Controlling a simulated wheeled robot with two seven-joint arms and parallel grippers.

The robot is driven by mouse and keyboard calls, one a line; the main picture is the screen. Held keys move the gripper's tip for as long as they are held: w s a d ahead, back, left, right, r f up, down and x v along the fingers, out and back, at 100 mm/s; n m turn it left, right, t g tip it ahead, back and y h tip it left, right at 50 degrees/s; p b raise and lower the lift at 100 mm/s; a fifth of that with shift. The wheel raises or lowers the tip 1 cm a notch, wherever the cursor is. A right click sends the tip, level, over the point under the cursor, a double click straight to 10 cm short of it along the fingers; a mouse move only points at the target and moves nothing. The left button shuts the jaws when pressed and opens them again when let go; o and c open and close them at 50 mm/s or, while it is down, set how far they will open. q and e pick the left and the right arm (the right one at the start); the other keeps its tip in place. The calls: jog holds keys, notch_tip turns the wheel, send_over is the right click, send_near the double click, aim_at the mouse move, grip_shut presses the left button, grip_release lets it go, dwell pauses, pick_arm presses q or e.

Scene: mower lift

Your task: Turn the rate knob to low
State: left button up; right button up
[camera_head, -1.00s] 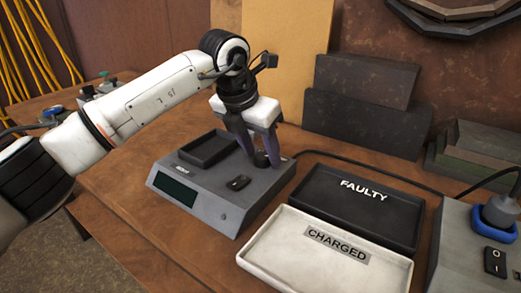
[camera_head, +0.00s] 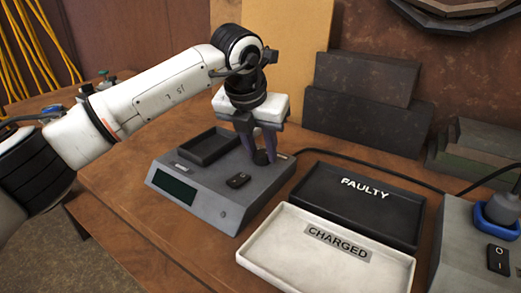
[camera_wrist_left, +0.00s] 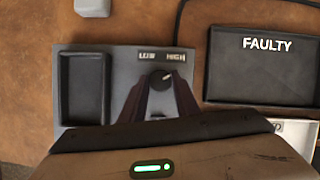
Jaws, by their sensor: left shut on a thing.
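The rate knob (camera_head: 261,157) is a dark round knob on the right part of the grey charger (camera_head: 205,205). In the left wrist view the knob (camera_wrist_left: 160,79) sits below the LOW and HIGH labels (camera_wrist_left: 161,56), and its white mark points up and to the right, toward HIGH. My left gripper (camera_head: 258,155) points down over the charger with its fingers shut on the knob; it also shows in the left wrist view (camera_wrist_left: 161,84). The fingers hide part of the knob. My right gripper is not in view.
The charger has an empty-looking dark bay (camera_wrist_left: 82,88), a black rocker switch (camera_head: 238,181) and a dark display (camera_head: 175,187). A black FAULTY tray (camera_head: 405,215) and a white CHARGED tray (camera_head: 270,258) lie to the right. A power box (camera_head: 470,235) stands at far right.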

pick_arm(q)
jog(key=n+y, duration=0.1)
jog(key=n, duration=0.2)
jog(key=shift+d+t+b, duration=0.15)
jog(key=shift+t+b, duration=0.15)
jog(key=n+y, duration=0.1)
jog(key=n, duration=0.1)
jog(key=shift+d+r+n, duration=0.1)
jog(key=shift+n, duration=0.2)
jog(key=shift+n+y, duration=0.5)
jog(key=shift+n, duration=0.4)
jog(key=n+p, duration=0.1)
jog(key=n, duration=0.1)
jog(key=shift+d+r+n+y, duration=0.1)
jog(key=shift+n+y, duration=0.3)
jog(key=shift+w+n+g+y+p, duration=0.1)
jog(key=shift+n+g+y+p, duration=0.2)
jog(key=shift+n+g+p, duration=0.15)
jog(key=shift+n, duration=0.25)
jog(key=o, duration=1)
jog(key=shift+o, duration=0.2)
